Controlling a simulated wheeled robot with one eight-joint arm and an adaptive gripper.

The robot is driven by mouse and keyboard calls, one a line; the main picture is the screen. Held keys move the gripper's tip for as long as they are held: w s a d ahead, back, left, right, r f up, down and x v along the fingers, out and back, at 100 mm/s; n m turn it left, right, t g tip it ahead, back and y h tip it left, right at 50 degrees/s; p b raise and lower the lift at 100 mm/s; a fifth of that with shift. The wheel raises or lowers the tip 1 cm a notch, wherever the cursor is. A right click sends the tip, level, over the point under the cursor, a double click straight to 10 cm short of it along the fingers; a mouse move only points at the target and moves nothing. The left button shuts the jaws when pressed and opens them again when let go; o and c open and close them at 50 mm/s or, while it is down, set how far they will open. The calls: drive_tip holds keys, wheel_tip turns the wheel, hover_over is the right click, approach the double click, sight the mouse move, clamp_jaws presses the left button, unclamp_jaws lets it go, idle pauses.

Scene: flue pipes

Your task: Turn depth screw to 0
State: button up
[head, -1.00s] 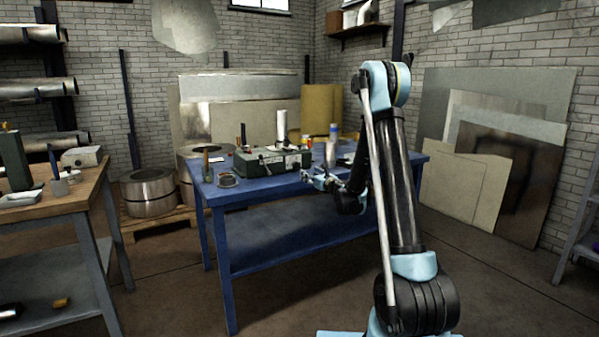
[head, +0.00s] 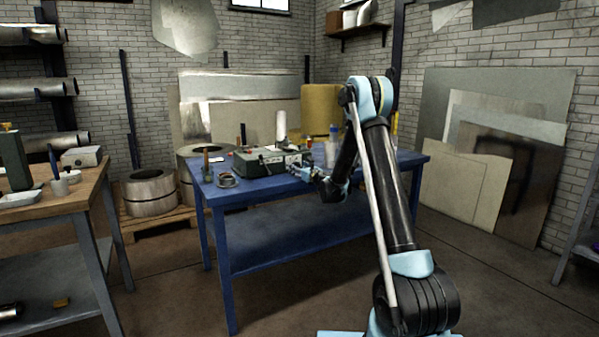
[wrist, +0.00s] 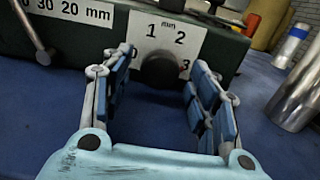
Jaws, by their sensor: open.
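The green machine (head: 262,163) stands on the blue table; its front fills the top of the wrist view. The depth screw is a dark round knob (wrist: 160,69) on a white dial plate (wrist: 166,37) marked mm, with 1, 2 and 3 visible. I cannot make out a pointer on the knob. My gripper (wrist: 165,95) is open, its blue-padded fingers on either side of the knob's line, with the knob just beyond or between the tips. In the head view my gripper (head: 300,170) is at the machine's right front.
A lever (wrist: 32,32) and a scale plate (wrist: 70,10) are on the machine's left. The blue tabletop (head: 275,188) in front is clear.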

drive_tip(key=c, duration=1.1)
drive_tip(key=shift+o, duration=0.2)
drive_tip(key=n, duration=0.4)
drive_tip(key=shift+n, duration=0.3)
drive_tip(key=o, duration=1.1)
drive_tip(key=shift+c, duration=0.2)
